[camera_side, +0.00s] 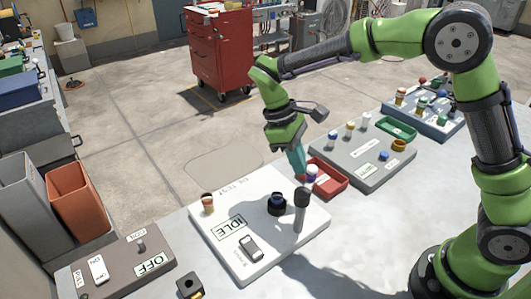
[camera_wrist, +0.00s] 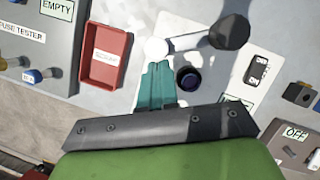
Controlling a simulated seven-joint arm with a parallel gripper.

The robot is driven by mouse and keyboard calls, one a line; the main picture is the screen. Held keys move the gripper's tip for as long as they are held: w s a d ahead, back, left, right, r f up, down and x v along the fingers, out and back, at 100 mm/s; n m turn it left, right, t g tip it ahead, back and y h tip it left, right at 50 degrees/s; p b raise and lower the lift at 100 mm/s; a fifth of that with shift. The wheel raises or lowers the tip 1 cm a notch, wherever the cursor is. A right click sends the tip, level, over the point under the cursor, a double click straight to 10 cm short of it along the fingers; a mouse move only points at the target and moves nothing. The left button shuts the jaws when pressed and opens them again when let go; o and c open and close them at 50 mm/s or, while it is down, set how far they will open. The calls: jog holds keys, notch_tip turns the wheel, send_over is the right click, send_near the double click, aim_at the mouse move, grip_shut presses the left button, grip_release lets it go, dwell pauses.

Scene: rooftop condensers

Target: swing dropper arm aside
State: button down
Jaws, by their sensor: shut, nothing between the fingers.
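A pale test board (camera_side: 262,262) marked IDLE lies on the bench. A grey post with a dark top (camera_side: 300,212) stands upright near its right edge; the dark round top also shows in the wrist view (camera_wrist: 230,31). A dark round cup or socket (camera_side: 277,204) sits beside the post, and is in the wrist view too (camera_wrist: 188,78). My gripper (camera_side: 298,168) has teal fingers, shut and empty, above the board's far edge; in the wrist view the fingertips (camera_wrist: 157,66) are left of the socket, apart from the post.
A red tray (camera_wrist: 82,58) lies left of my fingers in the wrist view. A white-and-purple piece (camera_side: 312,172) shows near it. The board carries a brown-orange piece (camera_side: 208,204) and a switch (camera_side: 251,247). A grey tester board (camera_side: 352,160) lies beyond the tray.

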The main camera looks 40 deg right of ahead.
jog(key=s+d+m, duration=0.1)
jog(key=d+m+y, duration=0.1)
jog(key=m, duration=0.1)
jog(key=shift+s+g, duration=0.3)
jog(key=shift+s, duration=0.1)
jog(key=shift+s+d+m+y, duration=0.25)
jog(key=shift+s+m, duration=0.15)
jog(key=shift+m, duration=0.35)
jog(key=shift+s+d+m+y, duration=0.1)
jog(key=shift+s+m+y, duration=0.25)
jog(key=shift+m, duration=0.4)
